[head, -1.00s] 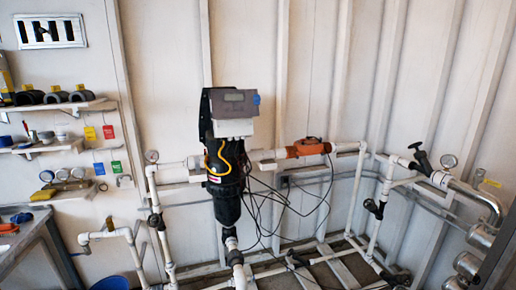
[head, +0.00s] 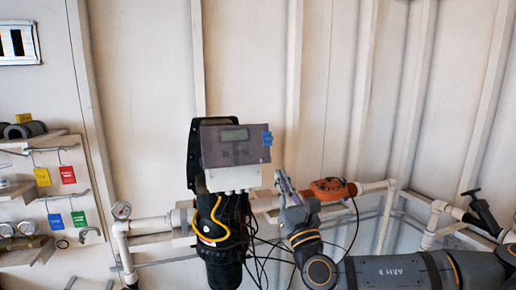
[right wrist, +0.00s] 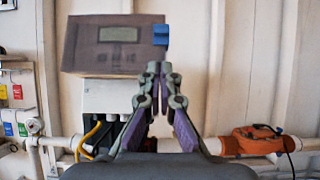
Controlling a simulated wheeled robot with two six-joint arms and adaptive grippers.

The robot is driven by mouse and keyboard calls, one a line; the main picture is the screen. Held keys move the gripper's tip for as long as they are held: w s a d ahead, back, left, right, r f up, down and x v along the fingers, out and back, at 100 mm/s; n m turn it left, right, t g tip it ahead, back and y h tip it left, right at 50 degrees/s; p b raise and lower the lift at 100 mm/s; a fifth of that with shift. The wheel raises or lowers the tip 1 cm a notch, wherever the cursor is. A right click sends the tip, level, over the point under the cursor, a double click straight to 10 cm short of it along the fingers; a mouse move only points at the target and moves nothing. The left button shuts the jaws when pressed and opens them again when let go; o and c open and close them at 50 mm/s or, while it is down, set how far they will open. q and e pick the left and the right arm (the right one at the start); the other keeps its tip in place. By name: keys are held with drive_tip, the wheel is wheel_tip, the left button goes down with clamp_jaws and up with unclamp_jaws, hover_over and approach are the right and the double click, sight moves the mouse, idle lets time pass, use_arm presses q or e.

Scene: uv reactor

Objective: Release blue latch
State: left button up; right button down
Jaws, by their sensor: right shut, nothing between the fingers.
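The blue latch (head: 267,138) is a small block on the right edge of the grey control box (head: 222,147), which has a display on its front. In the right wrist view the blue latch (right wrist: 160,35) sits just above my fingertips, on the right edge of the box (right wrist: 110,45). My right gripper (head: 279,176) is below and to the right of the latch in the head view. In the right wrist view my right gripper (right wrist: 159,68) is shut and empty, pointing at the box. I cannot tell how far it is from the latch. My left gripper is not in view.
A black filter housing (head: 222,238) with a yellow cable hangs below the box. White pipes run along the wall, with an orange fitting (head: 331,188) right of my gripper. Shelves (head: 40,178) and coloured tags are on the left. The wall above is clear.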

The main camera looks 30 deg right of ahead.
drive_tip(key=s, duration=0.1)
drive_tip(key=p, duration=0.2)
approach(268, 141)
drive_tip(key=x, duration=0.4)
drive_tip(key=shift+r, duration=0.35)
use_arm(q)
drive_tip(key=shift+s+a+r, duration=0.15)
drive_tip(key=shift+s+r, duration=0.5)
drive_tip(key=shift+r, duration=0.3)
use_arm(e)
drive_tip(key=shift+w+r, duration=0.15)
drive_tip(key=shift+w, duration=0.6)
